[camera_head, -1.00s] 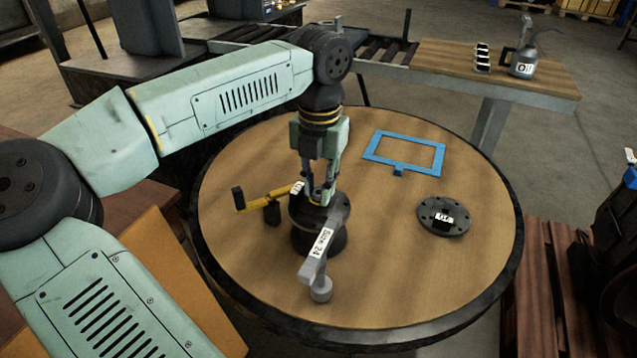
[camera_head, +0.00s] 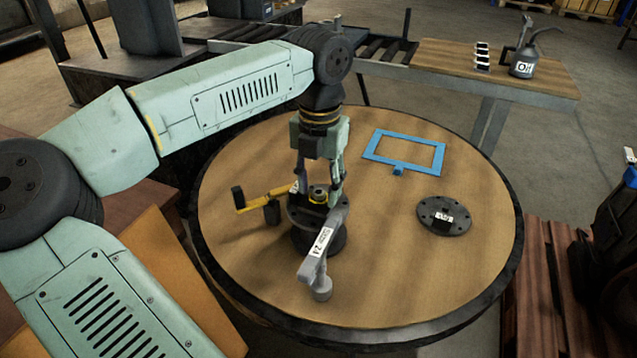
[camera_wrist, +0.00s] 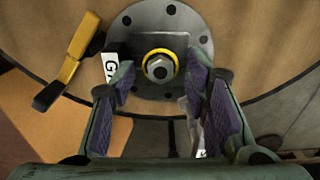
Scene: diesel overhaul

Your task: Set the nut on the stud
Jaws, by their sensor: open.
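My gripper (camera_head: 319,188) is open above a dark flanged stand (camera_head: 318,238) on the round table (camera_head: 380,280). The nut (camera_wrist: 160,68) sits on the flange's centre, inside a yellow ring (camera_wrist: 174,54), with a round end showing in its hole that looks like the stud. In the head view the nut (camera_head: 318,193) shows small between the fingers. In the wrist view, my gripper's purple pads (camera_wrist: 168,100) stand apart on either side, not touching the nut. Whether the nut is threaded down cannot be told.
A grey wrench marked with 24 (camera_head: 321,250) lies close in front of the stand. A yellow tool with black ends (camera_head: 262,201) is at its left. A blue frame (camera_head: 405,153) and a dark disc (camera_head: 444,216) lie to the right, with clear table between.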

